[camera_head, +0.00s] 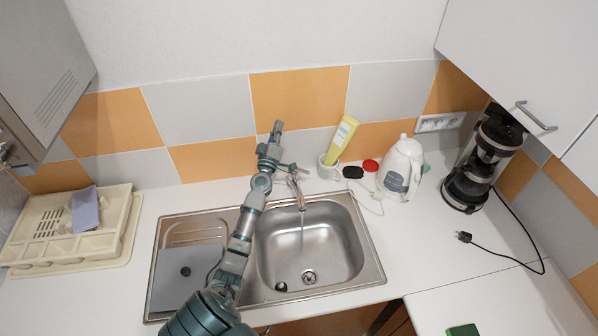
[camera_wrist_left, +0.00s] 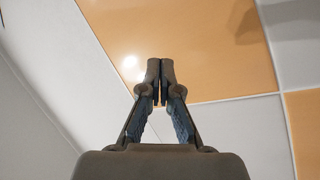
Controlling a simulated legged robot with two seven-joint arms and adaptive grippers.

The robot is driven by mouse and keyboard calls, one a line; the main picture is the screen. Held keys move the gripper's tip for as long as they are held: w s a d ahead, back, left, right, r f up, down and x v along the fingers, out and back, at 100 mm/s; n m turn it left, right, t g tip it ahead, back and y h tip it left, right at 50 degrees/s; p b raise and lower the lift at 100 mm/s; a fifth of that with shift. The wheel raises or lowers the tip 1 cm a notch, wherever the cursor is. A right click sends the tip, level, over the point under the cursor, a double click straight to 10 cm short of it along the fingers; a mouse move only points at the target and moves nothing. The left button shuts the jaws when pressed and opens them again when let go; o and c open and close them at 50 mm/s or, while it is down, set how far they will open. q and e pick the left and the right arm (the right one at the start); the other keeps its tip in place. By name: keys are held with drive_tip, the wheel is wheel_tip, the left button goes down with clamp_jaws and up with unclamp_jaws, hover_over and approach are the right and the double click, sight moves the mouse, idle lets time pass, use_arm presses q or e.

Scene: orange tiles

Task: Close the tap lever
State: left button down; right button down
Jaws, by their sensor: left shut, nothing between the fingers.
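The metal tap (camera_head: 299,195) stands at the back edge of the sink, with its spout over the right basin. A thin stream, apparently water, falls from the spout. The tap's lever (camera_head: 290,168) shows just right of my left gripper and is partly hidden by it. My left gripper (camera_head: 278,126) is shut and empty, pointing up toward the wall behind the tap. In the left wrist view its closed fingers (camera_wrist_left: 160,66) show against orange and pale tiles, with no tap visible. Whether the gripper touches the lever cannot be told. My right gripper is not in view.
The steel sink (camera_head: 345,277) has a right basin and a left drainer. Right of the tap stand a cup with a yellow tube (camera_head: 341,141), a red lid (camera_head: 370,165), a white kettle (camera_head: 400,168) and a coffee maker (camera_head: 484,160). A beige dish rack (camera_head: 45,235) is left.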

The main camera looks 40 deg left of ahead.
use_arm(q)
drive_tip(key=s+d+f+m+g+h+b, duration=0.1)
drive_tip(key=s+d+f+m+g+h, duration=0.25)
drive_tip(key=m+h, duration=0.35)
drive_tip(key=s+d+f+m+g+h+b, duration=0.1)
drive_tip(key=s+d+f+m+g+h, duration=0.1)
drive_tip(key=s+m+g+h, duration=0.35)
drive_tip(key=h+p, duration=0.1)
drive_tip(key=p, duration=0.1)
hover_over(302, 171)
drive_tip(key=s+a, duration=0.3)
wheel_tip(302, 171, down, 5)
drive_tip(key=shift+m, duration=0.45)
drive_tip(key=d+f, duration=0.1)
drive_tip(key=w+d+f, duration=0.1)
drive_tip(key=d+f, duration=0.1)
drive_tip(key=f, duration=0.1)
drive_tip(key=shift+w+p, duration=0.25)
drive_tip(key=shift+p, duration=0.1)
drive_tip(key=shift+a+f, duration=0.1)
